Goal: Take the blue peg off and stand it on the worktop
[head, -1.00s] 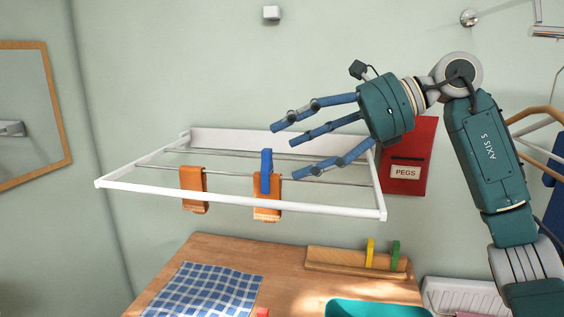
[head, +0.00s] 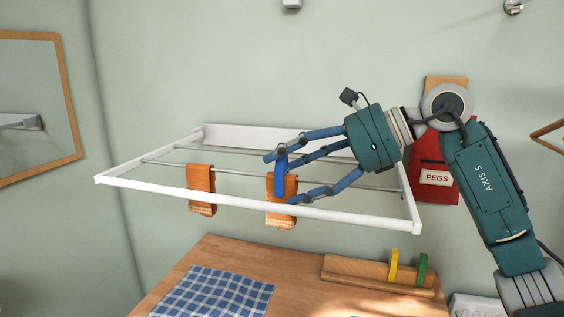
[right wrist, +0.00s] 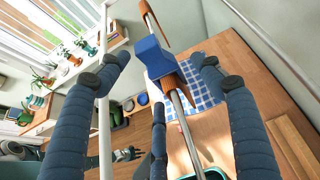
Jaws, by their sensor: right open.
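The blue peg (head: 280,174) is clipped over an orange cloth (head: 281,215) on a thin rail of the white wall rack (head: 330,213). In the right wrist view the blue peg (right wrist: 156,58) sits on the rail between and beyond my fingertips. My right gripper (head: 285,178) is open, its fingers spread around the peg from the right. I cannot tell whether any finger touches it. The wooden worktop (head: 300,272) lies below the rack.
A second orange cloth (head: 201,190) hangs left on the rail. A wooden block (head: 345,268) with a yellow peg (head: 394,266) and a green peg (head: 421,270) stands on the worktop. A checked blue cloth (head: 215,293) lies left. The red pegs box (head: 436,190) hangs behind my arm.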

